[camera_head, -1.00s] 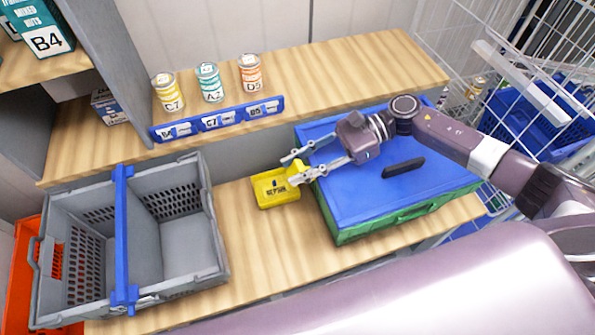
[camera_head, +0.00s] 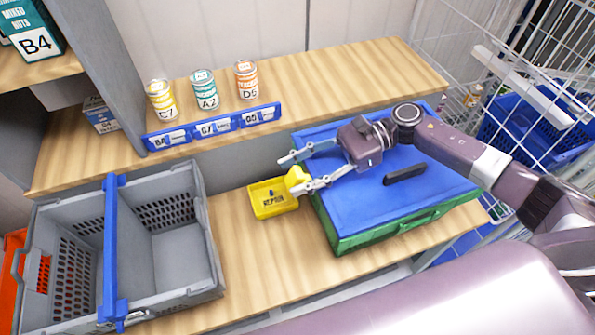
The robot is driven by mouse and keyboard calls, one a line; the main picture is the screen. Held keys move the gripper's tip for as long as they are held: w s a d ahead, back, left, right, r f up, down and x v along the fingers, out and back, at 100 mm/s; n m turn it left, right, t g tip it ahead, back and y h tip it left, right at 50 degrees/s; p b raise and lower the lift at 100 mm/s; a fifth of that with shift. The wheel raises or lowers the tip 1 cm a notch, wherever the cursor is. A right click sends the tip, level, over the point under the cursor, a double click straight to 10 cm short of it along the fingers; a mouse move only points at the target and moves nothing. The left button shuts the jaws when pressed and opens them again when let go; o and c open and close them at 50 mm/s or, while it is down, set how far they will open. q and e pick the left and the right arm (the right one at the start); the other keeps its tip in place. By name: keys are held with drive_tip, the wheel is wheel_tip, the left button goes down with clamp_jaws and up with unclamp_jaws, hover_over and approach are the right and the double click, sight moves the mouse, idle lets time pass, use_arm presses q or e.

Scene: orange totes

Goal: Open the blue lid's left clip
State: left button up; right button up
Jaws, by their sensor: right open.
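The blue lid (camera_head: 355,199) lies on a green tote (camera_head: 372,236) on the right part of the lower shelf. A dark handle bar sits on top of the lid. A yellow piece (camera_head: 296,178), which looks like the left clip, shows at the lid's left edge. My right gripper (camera_head: 291,175) reaches over the lid from the right. Its fingers are open, one on the far side and one on the near side of the yellow piece. I cannot tell whether they touch it, or whether the clip is open. My left gripper is not in view.
A yellow tray (camera_head: 273,211) with a label stands just left of the tote. A grey crate (camera_head: 214,250) with a blue bar is at the left. Several cans (camera_head: 204,90) and a blue label rail (camera_head: 212,127) are on the upper shelf. A wire cage (camera_head: 540,60) stands at the right.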

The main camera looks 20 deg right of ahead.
drive_tip(key=v, duration=1.2)
